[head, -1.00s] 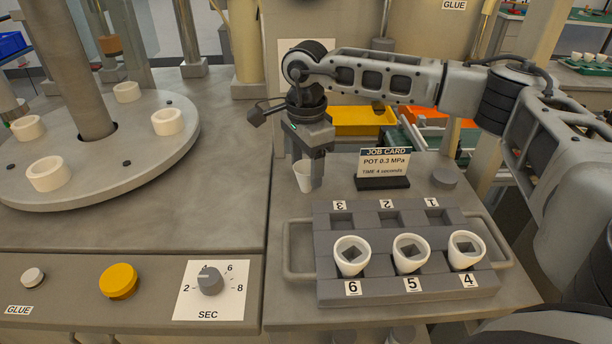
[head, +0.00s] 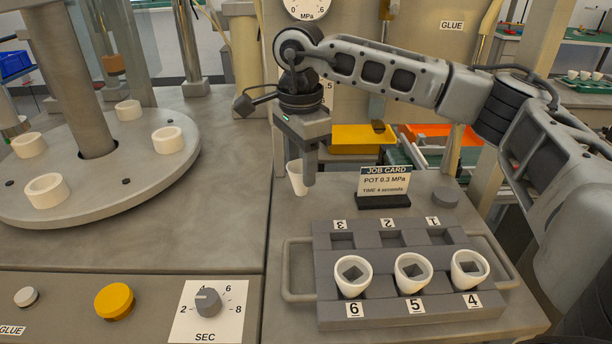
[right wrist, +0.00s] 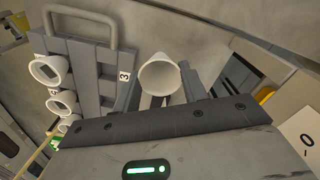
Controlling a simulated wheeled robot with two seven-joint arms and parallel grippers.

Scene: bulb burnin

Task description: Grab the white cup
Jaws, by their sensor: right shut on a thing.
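The white cup (head: 296,178) is a small tapered cup at the back left of the grey right-hand table, behind the tray. My right gripper (head: 304,172) reaches down over it from above and is shut on it. In the right wrist view the cup (right wrist: 160,76) shows its open mouth between the two fingers (right wrist: 160,88). In the head view a finger hides part of the cup, and I cannot tell whether its base touches the table. My left gripper is not in view.
A job card (head: 385,182) stands right of the cup. A round turntable (head: 90,190) with white rings is at left, above a yellow button (head: 114,301).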

